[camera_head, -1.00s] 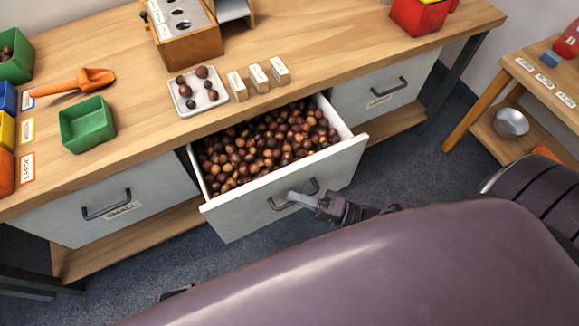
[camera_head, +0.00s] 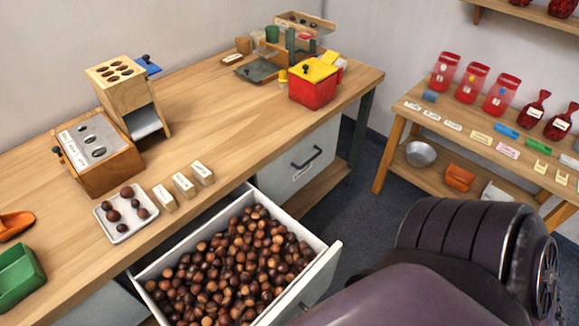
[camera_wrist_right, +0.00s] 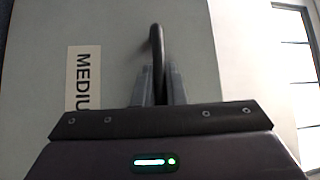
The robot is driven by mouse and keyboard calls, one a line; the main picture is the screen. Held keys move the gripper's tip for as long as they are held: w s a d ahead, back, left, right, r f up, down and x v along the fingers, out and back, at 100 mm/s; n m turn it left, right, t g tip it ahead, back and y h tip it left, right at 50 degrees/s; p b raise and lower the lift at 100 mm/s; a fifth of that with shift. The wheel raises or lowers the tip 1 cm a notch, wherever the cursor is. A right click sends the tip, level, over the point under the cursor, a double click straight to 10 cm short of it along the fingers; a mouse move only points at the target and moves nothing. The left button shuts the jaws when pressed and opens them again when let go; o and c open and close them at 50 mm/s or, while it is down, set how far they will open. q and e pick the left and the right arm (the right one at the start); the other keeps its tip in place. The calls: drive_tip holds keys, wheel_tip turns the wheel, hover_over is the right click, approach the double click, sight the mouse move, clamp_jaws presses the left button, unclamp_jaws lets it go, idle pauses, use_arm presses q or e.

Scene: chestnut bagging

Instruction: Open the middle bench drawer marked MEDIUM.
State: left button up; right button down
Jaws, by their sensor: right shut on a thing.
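The middle drawer (camera_head: 325,268) is pulled out from the bench and is full of brown chestnuts (camera_head: 235,265). In the right wrist view its grey front (camera_wrist_right: 115,25) carries a label reading MEDIU (camera_wrist_right: 83,75), the rest hidden by the gripper. My right gripper (camera_wrist_right: 158,85) is shut on the dark bar handle (camera_wrist_right: 157,50) of this front. In the head view the right gripper is hidden behind my own arm. My left gripper is not in view.
The bench (camera_head: 225,125) holds a white tray (camera_head: 125,213) with several chestnuts, small labelled blocks (camera_head: 183,184), a wooden box with holes (camera_head: 100,155) and a red bin (camera_head: 312,88). Another closed drawer (camera_head: 305,165) is to the right. A side table (camera_head: 470,115) stands at the right.

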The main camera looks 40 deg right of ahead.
drive_tip(key=c, duration=1.8)
unclamp_jaws()
drive_tip(key=shift+o, duration=0.2)
drive_tip(key=shift+d, duration=0.1)
